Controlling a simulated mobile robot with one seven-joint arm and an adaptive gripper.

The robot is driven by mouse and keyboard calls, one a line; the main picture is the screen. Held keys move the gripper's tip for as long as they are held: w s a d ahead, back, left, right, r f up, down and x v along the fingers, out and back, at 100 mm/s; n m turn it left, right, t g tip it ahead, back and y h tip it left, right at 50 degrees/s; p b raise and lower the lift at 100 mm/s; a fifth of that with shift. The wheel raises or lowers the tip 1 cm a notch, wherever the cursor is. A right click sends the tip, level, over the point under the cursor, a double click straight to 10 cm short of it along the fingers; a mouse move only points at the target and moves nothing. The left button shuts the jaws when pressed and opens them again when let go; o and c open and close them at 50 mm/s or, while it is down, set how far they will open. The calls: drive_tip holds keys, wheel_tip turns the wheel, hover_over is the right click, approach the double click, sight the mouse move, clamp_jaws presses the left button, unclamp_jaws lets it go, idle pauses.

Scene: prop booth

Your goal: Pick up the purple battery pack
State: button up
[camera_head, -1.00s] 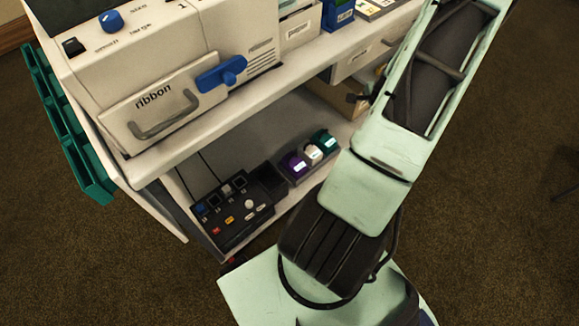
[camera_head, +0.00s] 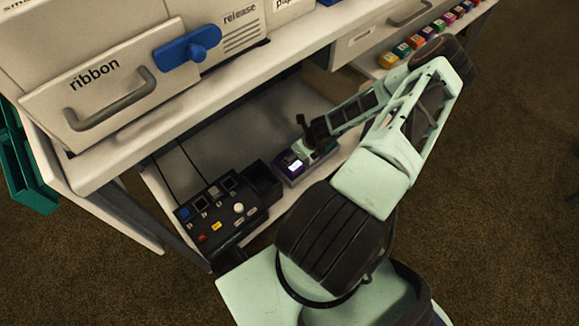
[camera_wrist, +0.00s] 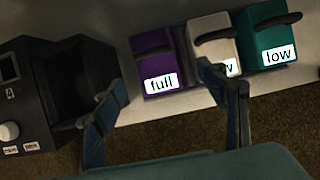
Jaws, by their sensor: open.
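The purple battery pack (camera_head: 290,164) sits on the lower shelf in the head view, at the left end of a short row. In the wrist view the purple battery pack (camera_wrist: 155,62) has a dark handle on top and a white label reading "full". A white pack (camera_wrist: 212,45) and a teal pack (camera_wrist: 270,38) labelled "low" stand to its right. My gripper (camera_wrist: 168,105) is open and empty, its fingers spread on either side of the purple pack's front in the picture. The right finger overlaps the white pack's label. In the head view my gripper (camera_head: 308,140) hides much of the other packs.
A black control box (camera_head: 222,205) with buttons and an open bin (camera_head: 262,180) stands left of the packs. The worktop (camera_head: 200,100) overhangs the shelf. Several coloured blocks (camera_head: 430,32) line the shelf at the upper right.

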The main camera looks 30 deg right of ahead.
drive_tip(key=b+x, duration=0.1)
drive_tip(key=x, duration=0.1)
drive_tip(key=b+x, duration=0.1)
drive_tip(key=x, duration=0.1)
drive_tip(key=b+x, duration=0.1)
drive_tip(key=x, duration=0.1)
drive_tip(key=shift+w+a+f, duration=0.15)
drive_tip(key=shift+a+f, duration=0.15)
drive_tip(key=shift+a, duration=0.05)
drive_tip(key=shift+r, duration=0.15)
clamp_jaws()
